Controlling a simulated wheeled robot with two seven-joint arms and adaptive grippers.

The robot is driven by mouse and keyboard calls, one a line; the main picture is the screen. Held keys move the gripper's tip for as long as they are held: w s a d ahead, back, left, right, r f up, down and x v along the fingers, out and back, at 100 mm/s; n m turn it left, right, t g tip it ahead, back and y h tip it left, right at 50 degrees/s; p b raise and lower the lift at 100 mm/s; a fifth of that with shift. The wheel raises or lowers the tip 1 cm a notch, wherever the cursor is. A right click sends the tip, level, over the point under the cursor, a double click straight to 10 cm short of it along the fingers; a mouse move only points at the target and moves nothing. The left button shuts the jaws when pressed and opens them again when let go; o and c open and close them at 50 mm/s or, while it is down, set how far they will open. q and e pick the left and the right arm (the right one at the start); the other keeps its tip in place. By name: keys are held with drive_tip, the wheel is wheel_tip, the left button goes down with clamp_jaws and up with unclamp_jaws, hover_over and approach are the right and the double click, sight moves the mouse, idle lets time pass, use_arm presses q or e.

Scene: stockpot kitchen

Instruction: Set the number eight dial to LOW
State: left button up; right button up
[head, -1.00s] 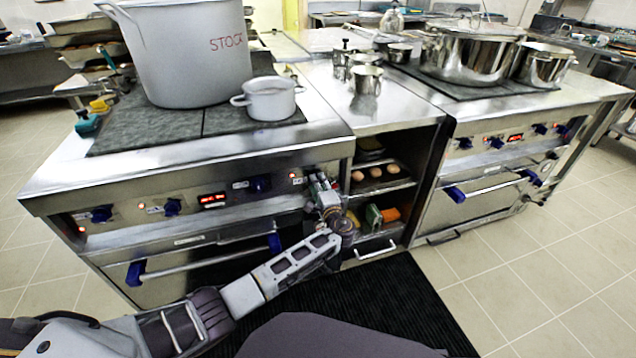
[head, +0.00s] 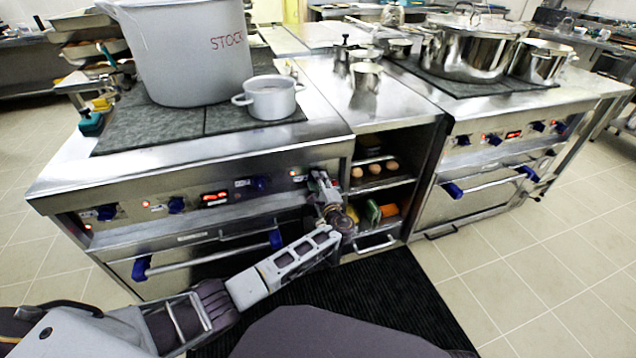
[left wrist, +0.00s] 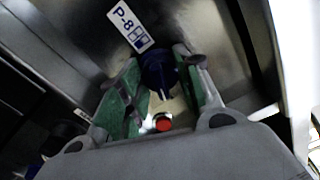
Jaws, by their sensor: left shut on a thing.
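The number eight dial (left wrist: 160,74) is a dark blue knob beside a white label marked P-8 (left wrist: 131,25) in the left wrist view. My left gripper (left wrist: 162,95) has its green-padded fingers on either side of the knob and is shut on it. In the head view my left gripper (head: 322,188) is at the right end of the left stove's front panel and hides this dial. A lit red lamp (left wrist: 163,123) shows beside the knob. The knob's setting cannot be read. My right gripper is not in view.
Other blue dials (head: 176,205) and a red display (head: 215,198) line the same panel. The oven handle (head: 205,257) runs below it. A large STOCK pot (head: 185,60) and a small white pot (head: 270,98) stand above. Open shelves with eggs (head: 374,168) adjoin on the right.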

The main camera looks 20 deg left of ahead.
use_arm(q)
drive_tip(key=o, duration=1.1)
drive_tip(key=shift+c, duration=0.2)
drive_tip(key=shift+d, duration=0.1)
drive_tip(key=v, duration=1.2)
drive_tip(key=shift+f+n, duration=0.1)
drive_tip(key=shift+n, duration=0.2)
